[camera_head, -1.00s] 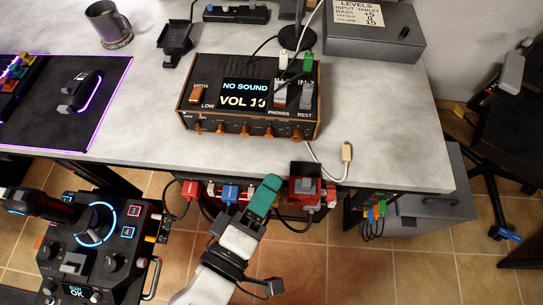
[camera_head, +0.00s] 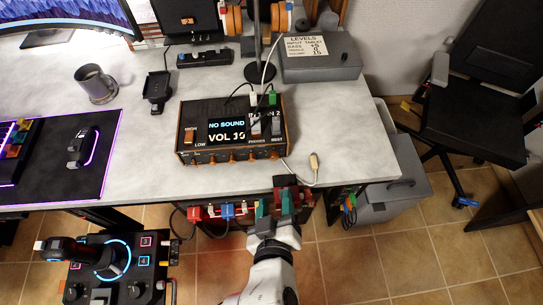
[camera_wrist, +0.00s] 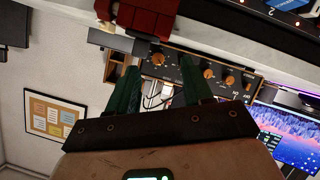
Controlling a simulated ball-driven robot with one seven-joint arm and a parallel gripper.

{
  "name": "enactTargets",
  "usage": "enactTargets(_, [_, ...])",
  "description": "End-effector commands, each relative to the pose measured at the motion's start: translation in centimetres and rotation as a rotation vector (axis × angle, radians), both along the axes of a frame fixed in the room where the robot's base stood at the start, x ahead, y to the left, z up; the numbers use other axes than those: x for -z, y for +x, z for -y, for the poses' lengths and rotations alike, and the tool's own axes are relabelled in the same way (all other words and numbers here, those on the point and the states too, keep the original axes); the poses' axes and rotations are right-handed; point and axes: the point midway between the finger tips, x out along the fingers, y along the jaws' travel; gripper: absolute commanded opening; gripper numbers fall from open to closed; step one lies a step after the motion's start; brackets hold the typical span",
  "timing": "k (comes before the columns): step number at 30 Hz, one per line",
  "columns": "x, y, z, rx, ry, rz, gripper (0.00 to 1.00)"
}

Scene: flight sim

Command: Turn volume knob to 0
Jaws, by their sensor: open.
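The dark audio box (camera_head: 188,141) with wooden edges sits on the desk. Its screen (camera_head: 226,131) reads "NO SOUND" and what looks like "VOL 10". Several copper knobs (camera_head: 232,157) line its front; which one is for volume cannot be read. In the wrist view, copper knobs (camera_wrist: 208,73) show beyond the fingers. My gripper (camera_head: 272,207) is open and empty, its green fingers just in front of the desk's front edge, below and right of the knob row, touching no knob. In the wrist view the gripper (camera_wrist: 160,82) has its fingers apart.
A red device (camera_head: 289,192) hangs under the desk edge close to my gripper. A cable plug (camera_head: 314,162) lies on the desk right of the box. A grey box (camera_head: 320,62) with a levels note stands behind.

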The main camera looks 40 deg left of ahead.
Motion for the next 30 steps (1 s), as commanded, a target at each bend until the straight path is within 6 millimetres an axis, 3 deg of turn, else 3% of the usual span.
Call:
enactTargets(1, [-1.6,0.4,0.0,0.006,0.047,-0.048,0.50])
enactTargets(12, [-3.6,2.2,0.1,0.051,0.329,-0.319,0.50])
enactTargets(19, [-2.8,3.2,-1.0,0.054,0.349,-0.334,0.50])
enactTargets(30, [-0.3,7.0,-5.6,0.054,0.346,-0.332,0.50])
